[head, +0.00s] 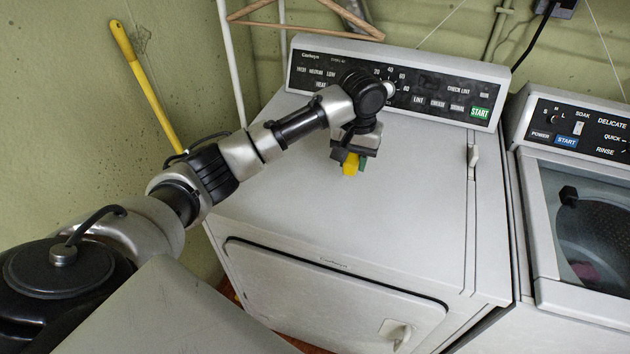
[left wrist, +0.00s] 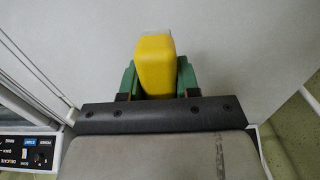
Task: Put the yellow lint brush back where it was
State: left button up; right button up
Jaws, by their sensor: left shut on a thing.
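The yellow lint brush (head: 351,165) is small in the head view, low under my left wrist and over the dryer top (head: 420,185). In the left wrist view the brush (left wrist: 155,66) sits between the green fingers of my left gripper (left wrist: 157,80). The left gripper (head: 350,160) is shut on the brush and points down at the white dryer top. I cannot tell whether the brush touches the top. My right gripper is not in view.
The dryer's control panel (head: 400,80) rises behind the arm. A washer (head: 590,220) with a see-through lid stands to the right. A yellow pole (head: 145,85) leans on the wall at left. A wooden hanger (head: 300,24) hangs above the panel. The right part of the dryer top is clear.

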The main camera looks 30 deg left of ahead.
pick_arm(q)
jog(key=p, duration=0.2)
send_near(307, 195)
jog(key=d, duration=0.2)
jog(key=w+d, duration=0.1)
jog(key=shift+f, duration=0.35)
jog(key=shift+s+a+f, duration=0.15)
jog(key=shift+a+f, duration=0.35)
jog(key=shift+a, duration=0.05)
jog(key=shift+s+a+f, duration=0.15)
jog(key=shift+a+f, duration=0.3)
jog(key=shift+a, duration=0.1)
jog(key=shift+s+a+f, duration=0.2)
jog(key=shift+a+f, duration=0.15)
jog(key=shift+f, duration=0.05)
notch_tip(307, 195, down, 3)
jog(key=shift+f+p, duration=0.15)
jog(key=shift+p, duration=0.4)
jog(key=shift+f, duration=0.25)
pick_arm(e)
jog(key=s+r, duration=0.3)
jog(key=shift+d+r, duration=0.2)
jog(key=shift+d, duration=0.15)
pick_arm(q)
jog(key=o, duration=0.9)
jog(key=shift+f, duration=0.1)
